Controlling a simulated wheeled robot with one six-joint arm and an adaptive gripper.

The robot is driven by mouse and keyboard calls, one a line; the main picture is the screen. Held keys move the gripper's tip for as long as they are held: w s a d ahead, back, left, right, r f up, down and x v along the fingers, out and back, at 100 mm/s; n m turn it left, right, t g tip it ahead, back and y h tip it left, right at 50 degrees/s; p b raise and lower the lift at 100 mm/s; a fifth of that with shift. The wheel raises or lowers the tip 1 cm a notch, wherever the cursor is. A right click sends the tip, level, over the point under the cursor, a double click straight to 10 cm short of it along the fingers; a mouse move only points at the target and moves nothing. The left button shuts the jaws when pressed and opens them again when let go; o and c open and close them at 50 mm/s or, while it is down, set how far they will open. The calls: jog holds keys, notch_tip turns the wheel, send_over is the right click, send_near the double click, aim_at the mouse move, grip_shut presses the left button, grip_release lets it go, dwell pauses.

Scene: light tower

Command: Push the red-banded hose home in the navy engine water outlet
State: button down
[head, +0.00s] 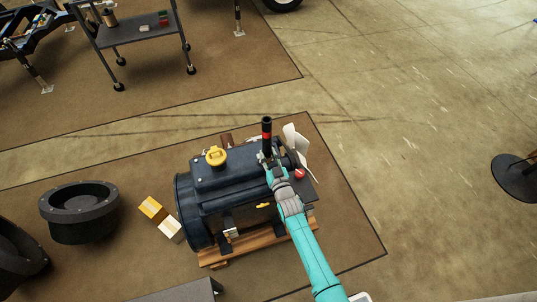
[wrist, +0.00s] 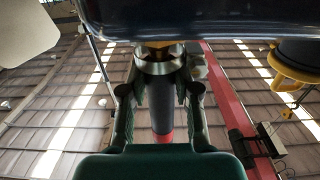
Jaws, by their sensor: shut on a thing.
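The navy engine (head: 225,190) lies on a wooden pallet, and its dark underside or side (wrist: 200,18) fills the top of the wrist view. The black hose (head: 267,144) with a red band (head: 267,133) stands upright near the engine's right end. My gripper (head: 267,162) is shut on the hose below the band. In the wrist view the gripper's fingers (wrist: 163,100) lie on both sides of the hose (wrist: 161,108), with the red band (wrist: 165,137) nearer the palm. The hose lines up with a shiny metal collar (wrist: 158,64) by the engine; how deep it sits there I cannot tell.
Black round parts (head: 78,212) and small boxes (head: 151,208) lie at left. A cart (head: 135,32) stands behind. The floor at right is mostly clear.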

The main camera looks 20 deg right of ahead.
aim_at(268, 144)
jog(key=shift+f, duration=0.15)
jog(key=c, duration=0.9)
grip_release()
jog(key=shift+c, duration=0.2)
jog(key=shift+o, duration=0.9)
jog(key=shift+f, duration=0.1)
jog(key=shift+f, duration=0.1)
jog(key=shift+r, duration=3.9)
jog(key=s+f, duration=1.2)
jog(key=s, duration=0.2)
jog(key=shift+s+f, duration=0.2)
jog(key=shift+s, duration=0.1)
